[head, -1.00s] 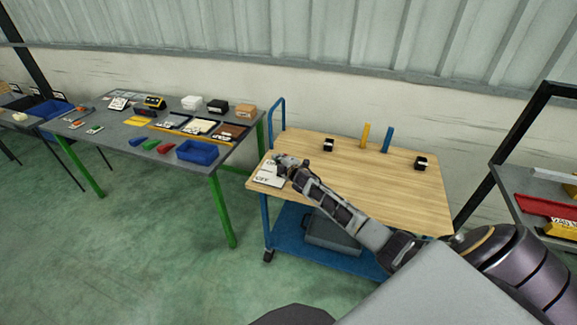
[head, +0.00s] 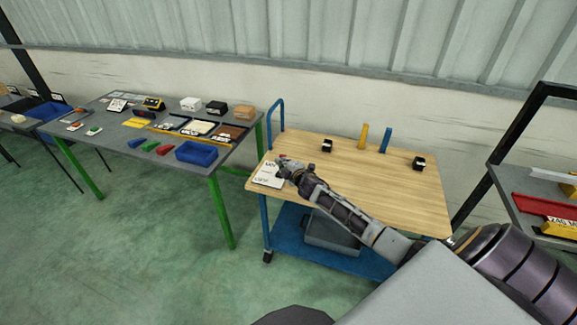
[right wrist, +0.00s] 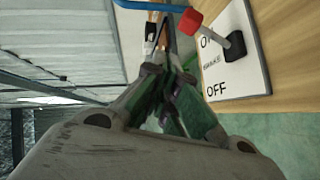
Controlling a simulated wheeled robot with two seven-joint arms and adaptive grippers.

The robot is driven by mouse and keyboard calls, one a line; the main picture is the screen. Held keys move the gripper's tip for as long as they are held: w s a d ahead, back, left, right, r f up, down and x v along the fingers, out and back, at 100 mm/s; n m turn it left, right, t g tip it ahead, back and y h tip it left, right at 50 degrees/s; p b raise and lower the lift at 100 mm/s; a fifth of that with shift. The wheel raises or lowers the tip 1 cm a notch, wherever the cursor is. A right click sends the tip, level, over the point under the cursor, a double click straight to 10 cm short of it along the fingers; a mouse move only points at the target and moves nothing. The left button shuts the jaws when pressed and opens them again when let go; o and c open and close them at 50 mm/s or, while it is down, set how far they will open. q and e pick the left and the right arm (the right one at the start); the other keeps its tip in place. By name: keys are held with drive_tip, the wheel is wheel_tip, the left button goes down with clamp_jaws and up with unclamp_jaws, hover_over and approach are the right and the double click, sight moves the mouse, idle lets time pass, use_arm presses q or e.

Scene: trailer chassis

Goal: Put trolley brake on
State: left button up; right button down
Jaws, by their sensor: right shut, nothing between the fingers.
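The brake plate (head: 267,176) lies at the left end of the trolley's wooden top (head: 370,190). In the right wrist view, the white plate (right wrist: 248,75) reads ON at the top and OFF at the bottom. Its lever has a black base (right wrist: 235,46) and a red knob (right wrist: 190,20), and leans toward the ON end. The knob is also a small red spot in the head view (head: 283,157). My right gripper (head: 284,167) is shut and empty beside the plate. Its closed fingers (right wrist: 165,80) are apart from the knob in the wrist picture. My left gripper is not in view.
A grey workbench (head: 115,125) with a blue bin (head: 196,152) is left; a shelf rack (head: 530,205) is right.

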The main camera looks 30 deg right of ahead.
drive_tip(key=shift+r+v, duration=0.2)
drive_tip(key=shift+v, duration=1.05)
drive_tip(key=shift+r+v, duration=0.2)
drive_tip(key=shift+v, duration=1.05)
drive_tip(key=shift+w, duration=0.1)
